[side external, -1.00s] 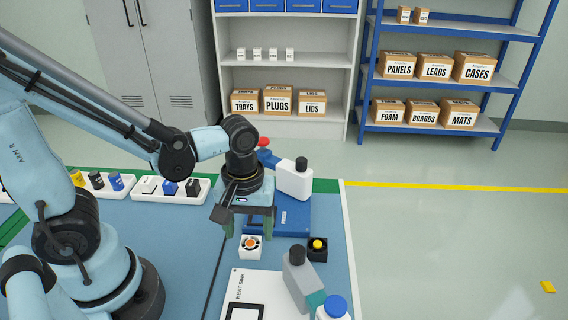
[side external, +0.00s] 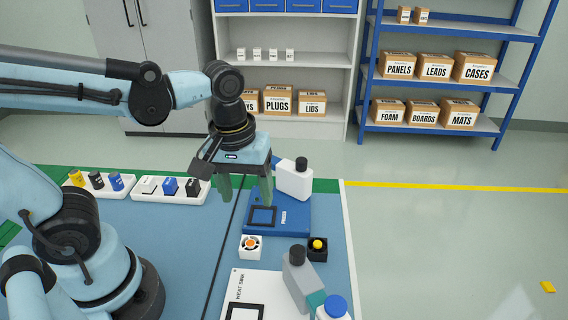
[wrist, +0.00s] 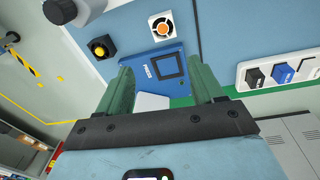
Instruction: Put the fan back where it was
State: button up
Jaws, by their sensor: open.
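The fan (side external: 250,246), a small white block with an orange centre, stands on the blue table just in front of the blue plate. It also shows in the wrist view (wrist: 162,26). The blue plate (side external: 290,222) carries an empty dark square outline (side external: 263,216). My gripper (side external: 246,201) is open and empty, raised above and behind the fan, over the left side of the blue plate. In the wrist view my gripper's (wrist: 164,72) green fingers are spread apart with nothing clasped between them.
A black block with a yellow button (side external: 317,248) stands right of the fan. A white device (side external: 294,180) is behind. White trays (side external: 147,194) hold small parts at left.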

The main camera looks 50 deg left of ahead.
jog(key=shift+w+a+r+m+t, duration=0.2)
jog(key=shift+w+a+m+t, duration=0.45)
jog(key=shift+m+t, duration=0.5)
jog(key=shift+w+a+r+m+t, duration=0.15)
jog(key=shift+w+a+m+t, duration=0.3)
jog(key=shift+a+m+t, duration=0.7)
jog(key=shift+w+a+r+m+t, duration=0.25)
jog(key=shift+w+m+t, duration=0.45)
jog(key=shift+m, duration=0.8)
jog(key=shift+s, duration=0.15)
